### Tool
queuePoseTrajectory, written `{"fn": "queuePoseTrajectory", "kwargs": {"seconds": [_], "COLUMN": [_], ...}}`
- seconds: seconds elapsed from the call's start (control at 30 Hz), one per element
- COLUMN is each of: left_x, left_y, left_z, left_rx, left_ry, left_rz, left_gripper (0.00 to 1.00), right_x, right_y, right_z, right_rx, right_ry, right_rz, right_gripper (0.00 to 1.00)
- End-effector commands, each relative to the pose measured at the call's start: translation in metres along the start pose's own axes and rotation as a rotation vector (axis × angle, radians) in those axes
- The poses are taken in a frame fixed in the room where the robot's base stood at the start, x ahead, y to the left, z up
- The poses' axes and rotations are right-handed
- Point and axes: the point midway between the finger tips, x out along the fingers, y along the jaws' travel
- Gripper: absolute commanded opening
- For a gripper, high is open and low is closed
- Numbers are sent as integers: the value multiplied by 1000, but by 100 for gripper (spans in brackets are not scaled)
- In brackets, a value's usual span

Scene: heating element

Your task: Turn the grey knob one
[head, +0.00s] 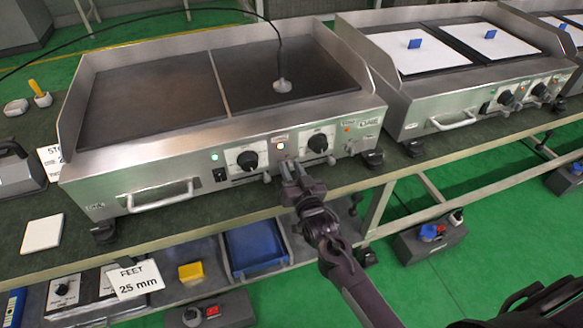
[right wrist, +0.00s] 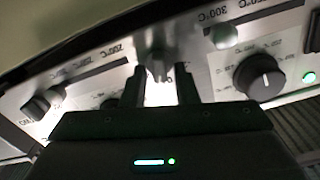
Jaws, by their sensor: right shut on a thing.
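The steel griddle (head: 160,155) stands on the bench in the head view, with its control panel facing me. My right gripper (head: 292,172) is at the middle of this panel, between the two black knobs, and covers the part in front of it. In the right wrist view, the grey knob (right wrist: 157,65) sits between the fingertips of my right gripper (right wrist: 160,78), which is shut on it. A bright glow lies behind the fingers. My left gripper is not in view.
A black knob (head: 247,160) and another black knob (head: 318,142) flank my right gripper. Another grey knob (head: 267,177) is close on its left. A second griddle (head: 410,122) stands to the right.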

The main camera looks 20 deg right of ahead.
Motion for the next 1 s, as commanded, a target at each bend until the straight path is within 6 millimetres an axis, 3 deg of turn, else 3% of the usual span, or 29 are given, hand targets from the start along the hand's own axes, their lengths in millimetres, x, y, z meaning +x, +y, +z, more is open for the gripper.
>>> {"fn": "queuePoseTrajectory", "kwargs": {"seconds": [0.2, 0.6, 1.0], "left_x": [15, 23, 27], "left_y": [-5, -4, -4], "left_z": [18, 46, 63], "left_rx": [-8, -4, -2], "left_ry": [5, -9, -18], "left_rz": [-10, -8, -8], "left_gripper": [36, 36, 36], "right_x": [0, 0, 0], "right_y": [1, 4, 5], "right_z": [-1, 0, 2], "right_rx": [207, 561, 760], "right_ry": [-1, -2, -2], "right_rz": [2, 2, 1], "right_gripper": [4, 4, 4]}}
